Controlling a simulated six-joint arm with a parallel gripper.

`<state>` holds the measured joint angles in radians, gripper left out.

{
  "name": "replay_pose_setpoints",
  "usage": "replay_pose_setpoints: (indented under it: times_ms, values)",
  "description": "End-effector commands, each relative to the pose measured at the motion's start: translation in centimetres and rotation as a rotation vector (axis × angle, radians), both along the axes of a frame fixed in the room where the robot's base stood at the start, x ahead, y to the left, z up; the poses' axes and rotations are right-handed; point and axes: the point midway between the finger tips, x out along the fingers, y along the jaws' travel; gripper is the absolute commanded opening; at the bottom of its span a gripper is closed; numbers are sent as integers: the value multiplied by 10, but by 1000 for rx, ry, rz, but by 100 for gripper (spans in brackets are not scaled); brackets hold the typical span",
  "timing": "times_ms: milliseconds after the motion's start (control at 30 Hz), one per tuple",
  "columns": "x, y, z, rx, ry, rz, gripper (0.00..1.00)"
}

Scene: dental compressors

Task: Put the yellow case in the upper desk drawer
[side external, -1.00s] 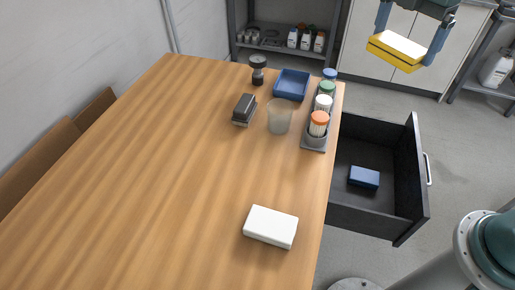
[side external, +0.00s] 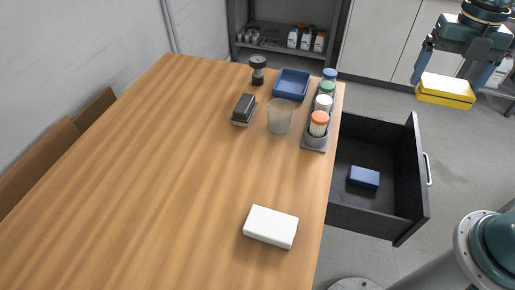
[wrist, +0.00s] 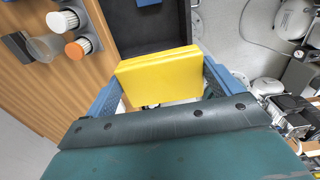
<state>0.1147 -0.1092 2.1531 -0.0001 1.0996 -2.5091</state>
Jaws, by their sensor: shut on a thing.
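The yellow case (side external: 446,90) is held between the two blue fingers of my gripper (side external: 446,82), in the air to the right of the open drawer. In the wrist view the case (wrist: 160,76) sits across the gripper (wrist: 162,92), with a finger at each side. The upper desk drawer (side external: 376,205) is pulled out from the desk's right side. Its dark tray lies lower and to the left of the case. A small blue box (side external: 364,177) lies on the drawer floor, with bare floor around it.
The wooden desk (side external: 170,190) carries a white box (side external: 270,227), a clear cup (side external: 279,117), a blue tray (side external: 292,85), a dark stapler-like block (side external: 244,109) and a rack (side external: 314,140) of capped containers beside the drawer. Shelves (side external: 280,40) stand behind.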

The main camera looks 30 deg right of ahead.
Motion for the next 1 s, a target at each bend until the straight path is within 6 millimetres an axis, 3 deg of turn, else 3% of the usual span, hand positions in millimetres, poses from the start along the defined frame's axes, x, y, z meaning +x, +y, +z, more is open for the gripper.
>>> replay_pose_setpoints:
  times_ms: [600,1000]
  values:
    - [-2,0,-147,1,9,-3,66]
    - [-1,0,-217,1,5,-3,66]
